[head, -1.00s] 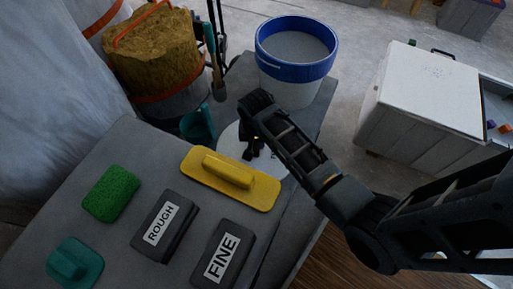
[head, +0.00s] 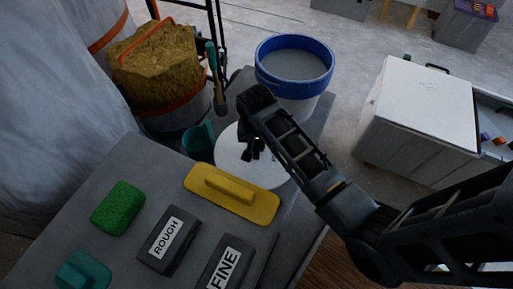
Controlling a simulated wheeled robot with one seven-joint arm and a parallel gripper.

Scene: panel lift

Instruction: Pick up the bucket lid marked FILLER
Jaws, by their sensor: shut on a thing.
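A round white lid (head: 230,147) is at the far part of the grey worktop, between the yellow float and the bucket. No FILLER marking is readable on it; my arm and gripper cover part of its face. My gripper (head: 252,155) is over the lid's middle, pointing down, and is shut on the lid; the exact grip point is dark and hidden. I cannot tell whether the lid touches the worktop or is slightly above it. An open white bucket with a blue rim (head: 294,84), holding grey material, stands just behind the lid.
A yellow float (head: 232,192), green sponge (head: 118,208), ROUGH block (head: 168,240), FINE block (head: 224,266) and teal tool (head: 83,272) lie on the near worktop. A teal cup (head: 198,139) is left of the lid. A white-topped box (head: 425,100) stands right.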

